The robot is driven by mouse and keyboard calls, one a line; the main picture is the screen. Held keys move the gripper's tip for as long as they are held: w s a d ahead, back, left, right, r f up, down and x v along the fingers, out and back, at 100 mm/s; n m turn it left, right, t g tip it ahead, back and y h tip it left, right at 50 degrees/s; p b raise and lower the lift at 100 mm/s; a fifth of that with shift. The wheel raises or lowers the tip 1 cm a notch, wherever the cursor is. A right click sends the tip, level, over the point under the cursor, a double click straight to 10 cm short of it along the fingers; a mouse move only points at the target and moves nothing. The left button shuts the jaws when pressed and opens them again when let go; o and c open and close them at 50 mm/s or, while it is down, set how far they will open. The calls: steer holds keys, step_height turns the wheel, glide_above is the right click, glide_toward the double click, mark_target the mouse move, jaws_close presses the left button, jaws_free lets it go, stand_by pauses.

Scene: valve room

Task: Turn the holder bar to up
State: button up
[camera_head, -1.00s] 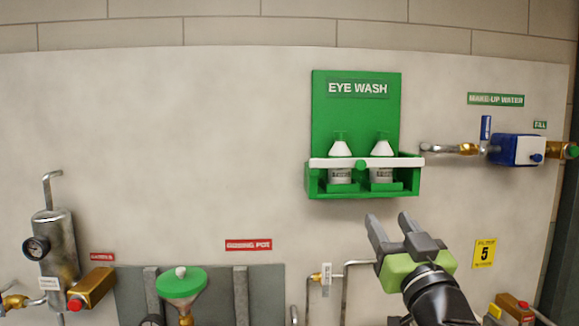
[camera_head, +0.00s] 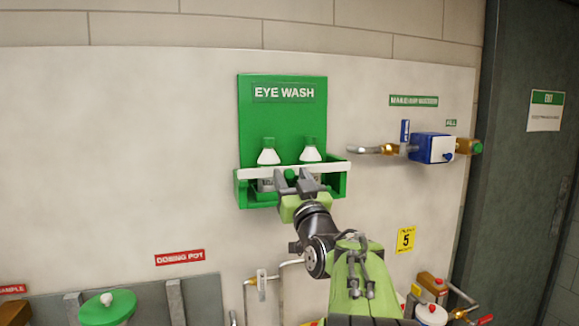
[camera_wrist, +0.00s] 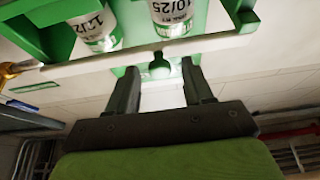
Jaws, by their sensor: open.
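The holder bar (camera_head: 335,168) is white and lies nearly level across the front of the green eye wash station (camera_head: 283,115). A round green knob (camera_head: 290,175) sits at the bar's middle. Two white bottles, the left one (camera_head: 268,156) and the right one (camera_head: 310,153), stand behind the bar. My gripper (camera_head: 292,179) is open at the bar's middle. In the wrist view the bar (camera_wrist: 225,46) crosses at the fingertips, and the knob (camera_wrist: 158,69) shows between the two fingers. Whether the fingers touch the bar or knob I cannot tell.
A blue valve box (camera_head: 430,148) on a make-up water pipe is on the wall to the right. A yellow sign (camera_head: 405,240) is below it. A green funnel (camera_head: 107,308) is at lower left. The wall left of the station is bare.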

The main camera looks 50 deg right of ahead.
steer(key=shift+w+d+r, duration=0.15)
steer(key=shift+w+d, duration=0.05)
steer(key=shift+w, duration=0.2)
steer(key=shift+s, duration=0.1)
jaws_close()
